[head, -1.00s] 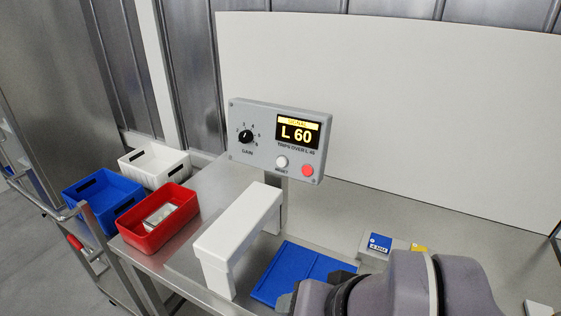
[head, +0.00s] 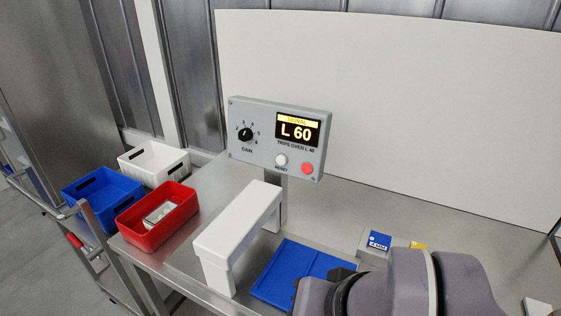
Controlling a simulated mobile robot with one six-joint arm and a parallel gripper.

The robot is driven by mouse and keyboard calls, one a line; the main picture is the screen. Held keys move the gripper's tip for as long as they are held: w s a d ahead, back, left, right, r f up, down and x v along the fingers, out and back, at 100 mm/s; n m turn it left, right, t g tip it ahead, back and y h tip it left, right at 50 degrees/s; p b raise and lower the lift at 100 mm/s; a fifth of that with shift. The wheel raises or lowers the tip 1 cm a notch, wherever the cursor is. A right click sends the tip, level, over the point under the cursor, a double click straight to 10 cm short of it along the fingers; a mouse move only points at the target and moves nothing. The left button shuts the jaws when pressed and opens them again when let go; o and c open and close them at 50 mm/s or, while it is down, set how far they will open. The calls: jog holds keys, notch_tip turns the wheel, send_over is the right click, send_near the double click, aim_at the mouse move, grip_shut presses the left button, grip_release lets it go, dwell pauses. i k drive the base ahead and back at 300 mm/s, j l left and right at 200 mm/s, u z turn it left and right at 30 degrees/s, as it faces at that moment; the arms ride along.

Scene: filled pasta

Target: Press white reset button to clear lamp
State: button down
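A grey control box (head: 236,150) stands on a post above the bench. Its display (head: 297,130) reads "L 60" under a yellow bar, with "TRIPS OVER L 45" printed below. The white reset button (head: 281,160) is low on the panel, above the word "RESET". A round red lamp or button (head: 307,168) is to its right and looks bright. A black gain knob (head: 245,134) is at the left. My arm fills the lower right. A dark part, perhaps of my gripper (head: 342,274), shows over a blue mat, below and apart from the box; its fingertips are not clear.
A white bridge-shaped block (head: 236,222) stands before the box. The blue mat (head: 287,268) lies right of it. Red (head: 150,236), blue (head: 100,196) and white (head: 154,164) bins are at left. A grey block with a blue label (head: 379,242) is at right.

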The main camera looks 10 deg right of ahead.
aim_at(280, 159)
jog(key=i+j+u, duration=0.1)
jog(key=j, duration=0.3)
jog(key=i+j+u, duration=0.15)
jog(key=j, duration=0.25)
jog(key=j+u, duration=0.1)
jog(key=j, duration=0.3)
